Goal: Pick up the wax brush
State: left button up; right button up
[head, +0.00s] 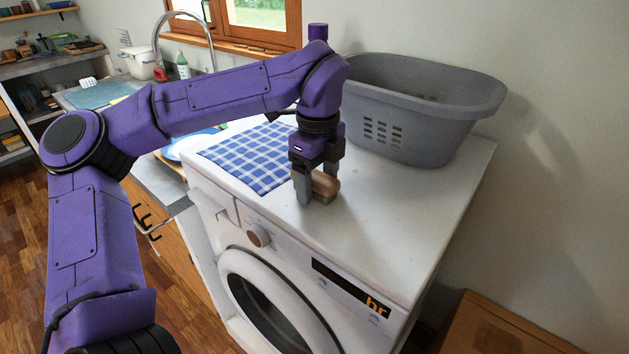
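The wax brush (326,187), a small block with a tan wooden top and a darker underside, rests on the white washing machine top (370,225), right of the checked cloth. My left gripper (318,188) points down over it. Its fingers are wide apart, one at the brush's left side and the other behind its right part, so the gripper straddles the brush. Whether the fingers touch it cannot be seen. Part of the brush is hidden by the near finger. My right gripper is not in view.
A grey laundry basket (420,105) stands behind and right of the gripper. A blue checked cloth (250,158) lies flat to the left. The machine's front right top is clear. A sink tap (186,14) and white pot (139,63) are further back left.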

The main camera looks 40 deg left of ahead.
pick_arm(q)
jog(key=c, duration=1)
jog(key=shift+c, duration=0.2)
jog(key=shift+r, duration=0.5)
jog(key=s+d+r+b, duration=0.2)
jog(key=s+r, duration=0.4)
jog(key=s+d+r+b, duration=0.2)
jog(key=s+r, duration=0.4)
jog(key=s, duration=0.1)
jog(key=shift+s+d, duration=0.15)
jog(key=shift+d, duration=0.25)
jog(key=shift+o, duration=1.1)
